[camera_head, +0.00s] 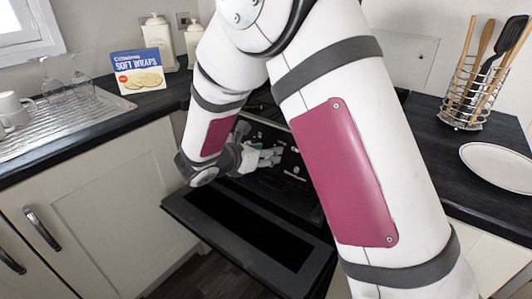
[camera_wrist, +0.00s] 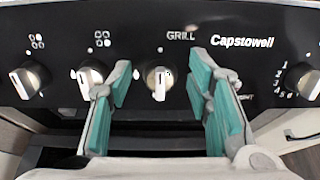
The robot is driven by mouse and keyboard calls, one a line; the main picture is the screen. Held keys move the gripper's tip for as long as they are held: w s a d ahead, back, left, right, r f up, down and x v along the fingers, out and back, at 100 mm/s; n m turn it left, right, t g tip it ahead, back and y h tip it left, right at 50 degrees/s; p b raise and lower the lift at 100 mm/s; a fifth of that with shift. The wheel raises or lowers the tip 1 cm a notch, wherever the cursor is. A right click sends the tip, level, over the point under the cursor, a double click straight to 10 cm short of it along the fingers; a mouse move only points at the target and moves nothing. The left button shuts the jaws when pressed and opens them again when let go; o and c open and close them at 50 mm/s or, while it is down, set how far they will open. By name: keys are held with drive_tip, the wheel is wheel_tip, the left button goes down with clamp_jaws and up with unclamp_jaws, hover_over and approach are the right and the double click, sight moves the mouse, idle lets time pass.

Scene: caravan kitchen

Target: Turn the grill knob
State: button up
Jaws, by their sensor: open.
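The grill knob (camera_wrist: 158,82) is a round silver knob with a raised bar, under the word GRILL on the black control panel (camera_wrist: 140,30) in the wrist view. Its bar stands upright. My gripper (camera_wrist: 157,75) is open, with one teal-padded finger on each side of the grill knob. I see no clear contact between the pads and the knob. In the head view my gripper (camera_head: 268,157) is at the cooker's control panel (camera_head: 290,165), and the grill knob cannot be made out there.
Other knobs (camera_wrist: 28,80) (camera_wrist: 92,77) sit to the left, and one (camera_wrist: 308,84) to the right. The oven door (camera_head: 245,235) hangs open below my gripper. Worktops flank the cooker, with a utensil rack (camera_head: 470,95), a plate (camera_head: 500,165) and a wraps box (camera_head: 139,72).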

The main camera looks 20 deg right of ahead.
drive_tip(key=shift+w+d+f, duration=0.15)
drive_tip(key=shift+w+d, duration=0.05)
drive_tip(key=shift+d, duration=0.1)
drive_tip(key=shift+c, duration=0.6)
clamp_jaws()
